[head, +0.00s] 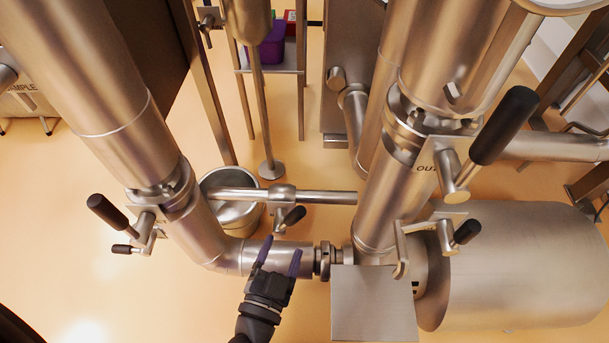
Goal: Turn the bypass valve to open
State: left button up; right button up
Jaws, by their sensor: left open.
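A small valve (282,196) sits on the thin horizontal pipe that links the two large steel columns. It has a black handle (293,216) pointing down and to the right. No label is readable on it; its place on the cross pipe fits the bypass valve. My left gripper (279,256) comes up from the bottom, with its purple-tipped fingers apart and nothing between them. In the picture it is just below the black handle and in front of the lower horizontal pipe (232,255). I see no contact with the handle. My right gripper is out of view.
A left valve with black handles (107,212) is on the left column. A right valve marked "OUT" has a large black handle (504,125), with a smaller one (467,231) below. A steel box (373,303) stands right of my gripper. A bucket (230,212) is behind the pipes.

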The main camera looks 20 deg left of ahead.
aim_at(294, 222)
pick_arm(q)
jog(key=w+b, duration=0.3)
jog(key=w, duration=0.6)
jog(key=shift+w+f+b, duration=0.1)
jog(key=shift+b, duration=0.2)
jog(key=shift+w+a, duration=0.1)
jog(key=shift+w, duration=0.2)
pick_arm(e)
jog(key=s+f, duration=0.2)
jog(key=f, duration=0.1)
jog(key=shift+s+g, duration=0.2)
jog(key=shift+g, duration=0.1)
pick_arm(q)
jog(key=shift+c, duration=0.4)
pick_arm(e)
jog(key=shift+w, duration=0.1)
pick_arm(q)
jog(key=shift+c, duration=1.1)
grip_shut()
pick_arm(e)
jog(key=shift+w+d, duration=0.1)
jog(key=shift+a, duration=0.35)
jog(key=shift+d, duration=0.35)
